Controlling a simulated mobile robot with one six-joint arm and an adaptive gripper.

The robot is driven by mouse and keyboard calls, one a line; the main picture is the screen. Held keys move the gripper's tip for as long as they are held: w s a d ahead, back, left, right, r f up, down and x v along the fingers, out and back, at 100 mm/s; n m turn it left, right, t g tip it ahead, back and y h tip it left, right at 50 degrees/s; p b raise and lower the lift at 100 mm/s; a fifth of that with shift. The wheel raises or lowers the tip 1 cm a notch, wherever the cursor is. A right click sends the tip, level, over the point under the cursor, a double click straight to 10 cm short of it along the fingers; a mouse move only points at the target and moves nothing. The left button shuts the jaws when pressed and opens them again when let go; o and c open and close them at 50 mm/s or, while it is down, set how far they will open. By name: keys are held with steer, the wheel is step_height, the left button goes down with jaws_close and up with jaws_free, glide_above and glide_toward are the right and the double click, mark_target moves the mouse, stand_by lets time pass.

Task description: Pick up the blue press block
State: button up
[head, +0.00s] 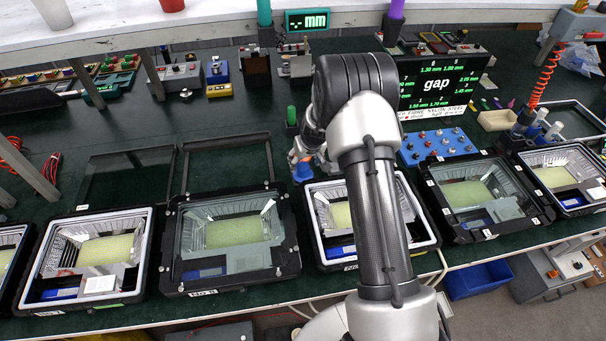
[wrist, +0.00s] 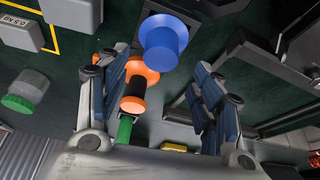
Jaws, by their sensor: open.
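In the wrist view a blue spool-shaped block (wrist: 165,42), the likely blue press block, stands out beyond my fingertips, near the middle top. My gripper (wrist: 160,70) is open, its blue-grey fingers apart on the left and right, with nothing clamped between them. An orange and black spool-shaped piece (wrist: 137,88) shows between the fingers, lower than the blue one, beside the left finger. A green piece (wrist: 124,130) shows below it. In the head view a small blue patch (head: 304,171) shows beside my arm, which hides most of the gripper and the spot around it.
Several floodlight housings (head: 277,262) line the front of the dark green bench. A blue block with knobs (head: 437,146) and a gap display (head: 440,85) stand right of my arm. In the wrist view a grey weight (wrist: 15,30) and a green-ended cylinder (wrist: 24,92) lie left.

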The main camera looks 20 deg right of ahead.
mark_target(303, 166)
steer(key=b+x, duration=0.1)
steer(key=x, duration=0.2)
steer(key=b+x, duration=0.1)
steer(key=x, duration=0.1)
steer(key=shift+s+f, duration=0.1)
steer(key=shift+f, duration=0.35)
steer(key=shift+r, duration=0.1)
steer(key=shift+c, duration=0.5)
steer(key=c, duration=1.2)
